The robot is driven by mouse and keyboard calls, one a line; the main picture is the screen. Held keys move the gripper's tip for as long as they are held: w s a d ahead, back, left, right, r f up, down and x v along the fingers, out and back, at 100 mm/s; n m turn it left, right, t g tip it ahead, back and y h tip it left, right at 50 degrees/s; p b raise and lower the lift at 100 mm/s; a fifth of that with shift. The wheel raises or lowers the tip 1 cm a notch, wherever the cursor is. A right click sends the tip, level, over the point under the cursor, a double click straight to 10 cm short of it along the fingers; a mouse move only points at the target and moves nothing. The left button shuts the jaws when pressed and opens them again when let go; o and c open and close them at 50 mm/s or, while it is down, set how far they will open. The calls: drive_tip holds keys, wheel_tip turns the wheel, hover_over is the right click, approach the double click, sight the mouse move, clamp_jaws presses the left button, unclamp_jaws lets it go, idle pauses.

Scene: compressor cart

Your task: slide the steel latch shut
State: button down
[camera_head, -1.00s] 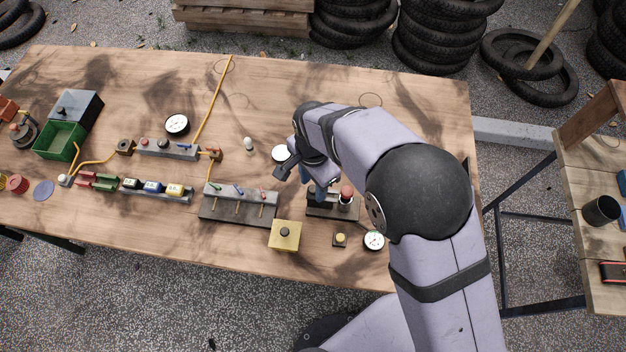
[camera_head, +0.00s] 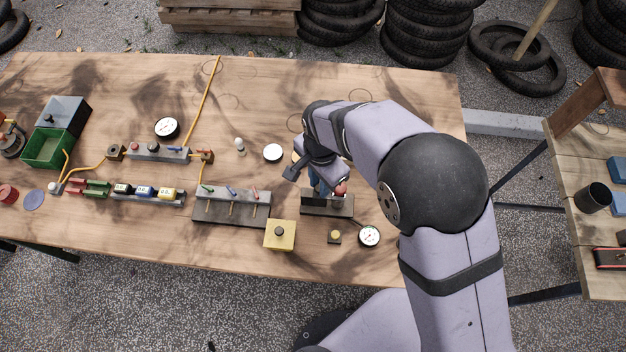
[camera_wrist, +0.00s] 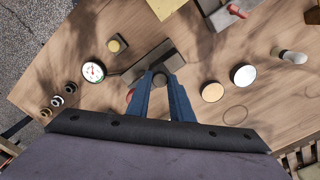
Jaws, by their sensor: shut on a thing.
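The latch fixture is a dark grey block (camera_head: 318,209) on the right half of the wooden table, with a red knob (camera_head: 341,188) on its right part. My gripper (camera_head: 320,190) reaches down over this block. In the wrist view, the blue fingers (camera_wrist: 162,82) close on a small grey piece, which I take to be the steel latch (camera_wrist: 160,79), at the block's edge. The fingers hide most of it, so how far it has slid cannot be told. The red knob (camera_wrist: 130,95) shows just left of the fingers there, partly covered.
A yellow box (camera_head: 280,240), a yellow button (camera_head: 334,237) and a gauge (camera_head: 369,237) stand in front of the block. A lever board (camera_head: 230,214) lies to its left. A white disc (camera_head: 272,152) and a bulb (camera_head: 240,145) are behind-left.

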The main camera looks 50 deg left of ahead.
drive_tip(key=c, duration=1.6)
unclamp_jaws()
drive_tip(key=shift+r+b, duration=1.3)
drive_tip(key=shift+r, duration=2.45)
